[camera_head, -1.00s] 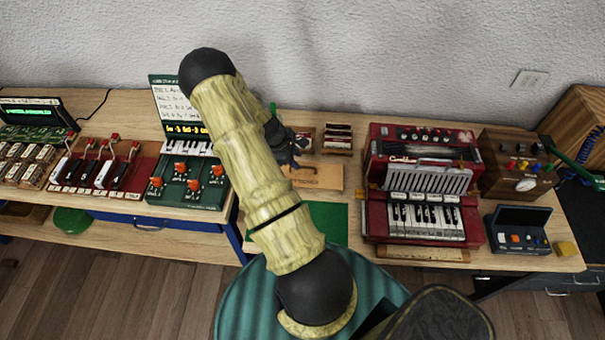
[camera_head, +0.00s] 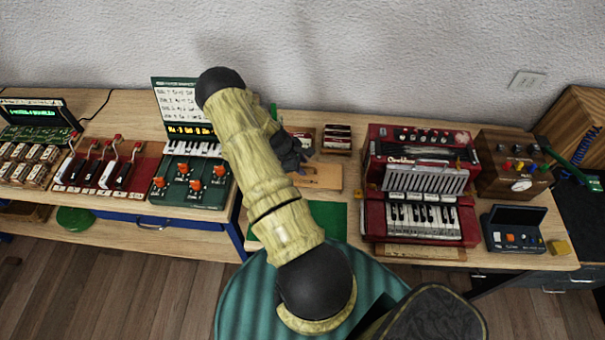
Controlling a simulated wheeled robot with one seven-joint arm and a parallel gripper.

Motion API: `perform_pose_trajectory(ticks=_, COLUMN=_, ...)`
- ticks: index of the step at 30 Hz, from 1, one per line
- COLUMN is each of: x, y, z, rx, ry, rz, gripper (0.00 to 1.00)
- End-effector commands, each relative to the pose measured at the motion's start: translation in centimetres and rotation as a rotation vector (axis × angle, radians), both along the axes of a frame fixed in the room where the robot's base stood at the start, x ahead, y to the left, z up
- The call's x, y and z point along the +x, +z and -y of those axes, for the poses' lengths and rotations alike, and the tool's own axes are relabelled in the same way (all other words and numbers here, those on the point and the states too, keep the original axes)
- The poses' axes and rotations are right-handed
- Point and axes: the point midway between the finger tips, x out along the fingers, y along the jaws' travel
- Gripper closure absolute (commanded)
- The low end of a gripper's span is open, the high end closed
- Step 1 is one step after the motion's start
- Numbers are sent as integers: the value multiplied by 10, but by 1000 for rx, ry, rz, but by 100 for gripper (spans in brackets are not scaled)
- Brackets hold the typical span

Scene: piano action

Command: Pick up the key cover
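A flat light-wood board (camera_head: 322,177), which looks like the key cover, lies on the bench left of the red accordion-like instrument. My gripper (camera_head: 296,158) is a dark shape over the board's left and back part. My forearm hides much of it. I cannot make out the fingertips, whether they touch the board, or whether they are open or shut.
A green mat (camera_head: 328,217) lies in front of the board. A green control box with orange knobs (camera_head: 190,182) is to the left.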

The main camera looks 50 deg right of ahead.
Motion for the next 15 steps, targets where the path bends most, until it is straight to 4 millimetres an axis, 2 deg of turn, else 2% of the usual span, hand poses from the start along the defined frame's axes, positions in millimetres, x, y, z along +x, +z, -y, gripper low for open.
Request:
perform_pose_trajectory(ticks=9, x=0, y=0, z=0, rx=0, ry=0, rz=0, gripper=66)
perform_pose_trajectory(ticks=14, x=-1, y=0, z=1, rx=0, ry=-3, rz=0, gripper=97)
perform_pose_trajectory(ticks=15, x=-1, y=0, z=1, rx=0, ry=-3, rz=0, gripper=100)
